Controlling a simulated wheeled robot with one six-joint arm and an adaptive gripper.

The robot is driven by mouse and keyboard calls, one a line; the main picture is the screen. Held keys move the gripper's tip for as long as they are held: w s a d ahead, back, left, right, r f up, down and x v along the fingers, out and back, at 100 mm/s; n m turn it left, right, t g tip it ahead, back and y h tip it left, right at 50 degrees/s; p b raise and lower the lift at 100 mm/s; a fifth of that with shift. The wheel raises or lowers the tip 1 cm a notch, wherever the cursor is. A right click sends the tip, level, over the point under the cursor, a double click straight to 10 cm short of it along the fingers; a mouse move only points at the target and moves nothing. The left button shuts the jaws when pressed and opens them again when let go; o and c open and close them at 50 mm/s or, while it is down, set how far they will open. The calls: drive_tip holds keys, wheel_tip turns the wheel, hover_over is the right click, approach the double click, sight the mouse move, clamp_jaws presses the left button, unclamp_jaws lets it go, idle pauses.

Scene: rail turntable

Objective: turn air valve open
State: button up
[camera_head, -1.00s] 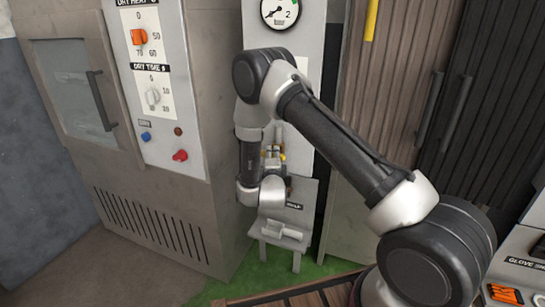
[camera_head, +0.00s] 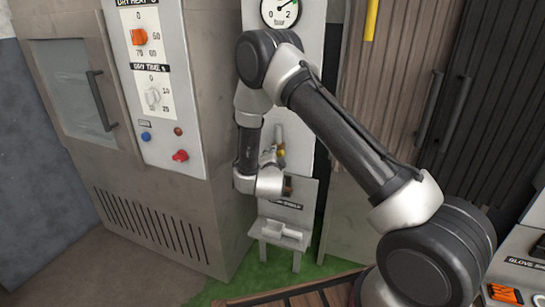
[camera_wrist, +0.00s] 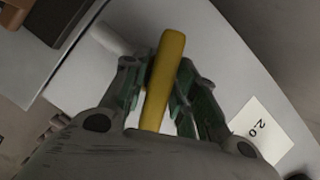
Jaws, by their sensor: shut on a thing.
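The air valve's yellow lever handle (camera_wrist: 165,75) runs up and down the middle of the wrist view. My gripper (camera_wrist: 157,82) is closed around it, one finger on each side. In the head view my gripper (camera_head: 268,159) is small at the wall panel, and a bit of the yellow handle (camera_head: 281,152) shows beside it. A grey pipe (camera_head: 278,132) rises above it. The rest of the valve body is mostly hidden by my gripper and wrist. The pressure gauge (camera_head: 281,10) above has its needle pointing to the upper right.
A drying cabinet (camera_head: 110,190) with knobs and buttons stands at the left. A small grey stand (camera_head: 283,234) is below my wrist. Ribbed brown doors (camera_head: 400,90) are at the right. A pale label (camera_wrist: 262,130) shows in the wrist view.

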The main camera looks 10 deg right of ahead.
drive_tip(key=n+g, duration=0.1)
drive_tip(key=n, duration=0.1)
drive_tip(key=n+g+h, duration=0.1)
drive_tip(key=n, duration=0.1)
drive_tip(key=shift+n+h, duration=0.3)
drive_tip(key=shift+n, duration=0.1)
drive_tip(key=n+g+h, duration=0.1)
drive_tip(key=n, duration=0.1)
drive_tip(key=n+g+h, duration=0.1)
drive_tip(key=n, duration=0.1)
drive_tip(key=shift+f+g, duration=0.1)
drive_tip(key=shift+g, duration=0.2)
drive_tip(key=shift+n, duration=0.3)
drive_tip(key=o, duration=0.8)
drive_tip(key=shift+o, duration=0.2)
drive_tip(key=shift+s+a, duration=0.1)
drive_tip(key=v, duration=1.2)
drive_tip(key=shift+f, duration=0.1)
